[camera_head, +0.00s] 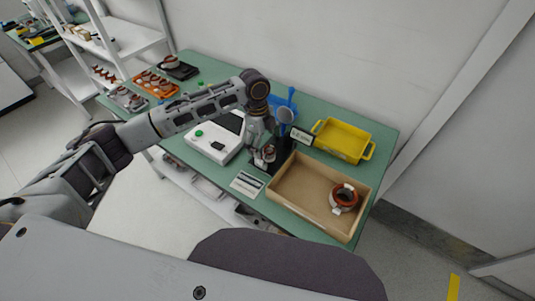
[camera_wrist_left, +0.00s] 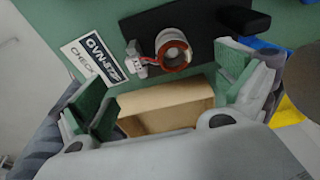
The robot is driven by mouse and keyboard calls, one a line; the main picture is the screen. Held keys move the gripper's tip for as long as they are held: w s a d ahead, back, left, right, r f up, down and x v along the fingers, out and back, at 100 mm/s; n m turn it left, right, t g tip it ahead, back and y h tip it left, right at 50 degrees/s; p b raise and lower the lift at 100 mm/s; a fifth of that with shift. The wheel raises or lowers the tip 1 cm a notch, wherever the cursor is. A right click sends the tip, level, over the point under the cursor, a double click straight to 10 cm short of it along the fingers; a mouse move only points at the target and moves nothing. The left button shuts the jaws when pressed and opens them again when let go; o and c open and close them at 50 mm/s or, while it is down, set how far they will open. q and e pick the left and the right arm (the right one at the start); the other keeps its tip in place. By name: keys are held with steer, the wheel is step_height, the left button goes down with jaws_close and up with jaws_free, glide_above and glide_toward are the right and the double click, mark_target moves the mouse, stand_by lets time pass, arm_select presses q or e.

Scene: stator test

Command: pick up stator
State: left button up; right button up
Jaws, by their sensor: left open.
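A stator (camera_head: 267,155) with copper-coloured windings sits on a black fixture (camera_head: 256,167) near the middle of the table. In the left wrist view the stator (camera_wrist_left: 173,50) shows its round bore, with a small white tag at its left side. My left gripper (camera_head: 260,143) is over this stator and partly covers it in the head view. In the left wrist view its green-padded fingers (camera_wrist_left: 168,85) are spread wide with nothing between them. A second stator (camera_head: 343,197) lies in the tan tray (camera_head: 290,200). My right gripper is not in view.
A yellow bin (camera_head: 343,139) stands at the back right. A white device (camera_head: 212,143) with a green button is left of the fixture. A printed card (camera_head: 247,184) lies in front. An orange tray (camera_head: 155,84) and more parts are at the far left.

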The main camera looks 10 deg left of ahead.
mark_target(265, 153)
arm_select(q)
steer(key=shift+f, duration=0.1)
steer(key=shift+s+d+f, duration=0.1)
steer(key=shift+d+f, duration=0.05)
steer(key=shift+f, duration=2.4)
steer(key=c, duration=1)
steer(key=shift+c, duration=0.2)
steer(key=shift+r, duration=0.1)
steer(key=shift+r, duration=4.95)
